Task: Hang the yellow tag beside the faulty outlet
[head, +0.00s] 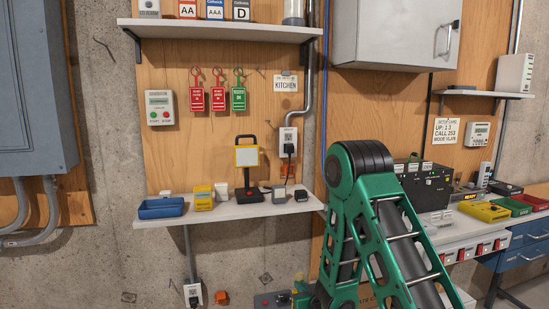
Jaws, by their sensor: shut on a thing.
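No yellow tag can be made out. Two red tags (197,98) and (218,98) and a green tag (238,98) hang from hooks on the wooden panel. Which outlet is faulty does not show. My green arm bends down at the right of centre; my gripper cannot be made out.
A narrow shelf (230,212) holds a blue tray (161,208), a yellow box (203,197) and a work lamp (248,165). A grey cabinet (392,35) hangs above. A right-hand bench carries several coloured trays.

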